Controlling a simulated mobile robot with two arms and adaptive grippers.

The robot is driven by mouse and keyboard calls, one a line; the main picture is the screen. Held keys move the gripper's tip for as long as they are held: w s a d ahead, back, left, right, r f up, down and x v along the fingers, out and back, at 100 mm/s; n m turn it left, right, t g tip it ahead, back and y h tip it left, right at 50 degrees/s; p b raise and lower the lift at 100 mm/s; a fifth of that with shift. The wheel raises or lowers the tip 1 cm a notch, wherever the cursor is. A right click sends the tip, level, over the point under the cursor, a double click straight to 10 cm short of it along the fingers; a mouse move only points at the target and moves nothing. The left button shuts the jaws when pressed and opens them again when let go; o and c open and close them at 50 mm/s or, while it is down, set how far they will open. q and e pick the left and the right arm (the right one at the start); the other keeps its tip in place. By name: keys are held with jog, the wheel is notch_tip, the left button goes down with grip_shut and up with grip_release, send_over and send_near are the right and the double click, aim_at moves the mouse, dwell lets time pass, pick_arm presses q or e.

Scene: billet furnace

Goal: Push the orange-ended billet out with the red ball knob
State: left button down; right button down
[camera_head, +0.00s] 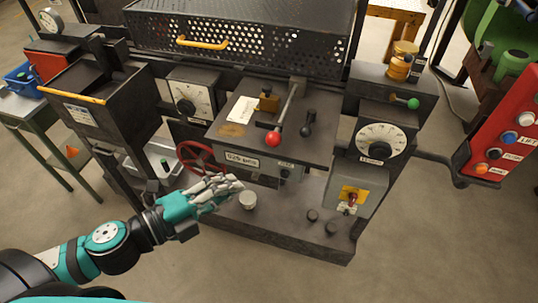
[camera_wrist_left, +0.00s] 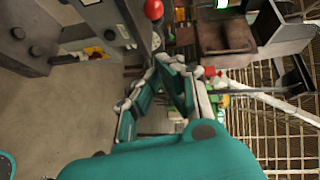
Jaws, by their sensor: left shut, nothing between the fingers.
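The red ball knob (camera_head: 273,139) is on the end of a metal lever in the middle of the furnace machine, above its dark top plate. It also shows in the left wrist view (camera_wrist_left: 154,9) at the top edge. My left gripper (camera_head: 238,189) is shut and empty, in front of the machine, below and left of the knob and apart from it. Its fingers also show in the left wrist view (camera_wrist_left: 158,75). I cannot make out an orange-ended billet in either view. My right gripper is in neither view.
A red handwheel (camera_head: 196,158) is just behind my left gripper. A green-knobbed lever (camera_head: 412,103), a dial (camera_head: 381,139) and a red button panel (camera_head: 503,135) are at the right. The front floor is clear.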

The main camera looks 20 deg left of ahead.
pick_arm(q)
jog(key=shift+w+a+p+x, duration=0.35)
jog(key=shift+p+x, duration=0.3)
jog(key=shift+x, duration=1.45)
jog(key=shift+w+a+p+x, duration=0.2)
jog(key=shift+a+p+x, duration=0.35)
jog(key=shift+x, duration=1.5)
jog(key=shift+w+a+p+x, duration=0.25)
jog(key=shift+p+x, duration=0.5)
jog(key=shift+x, duration=1.35)
jog(key=shift+f, duration=0.15)
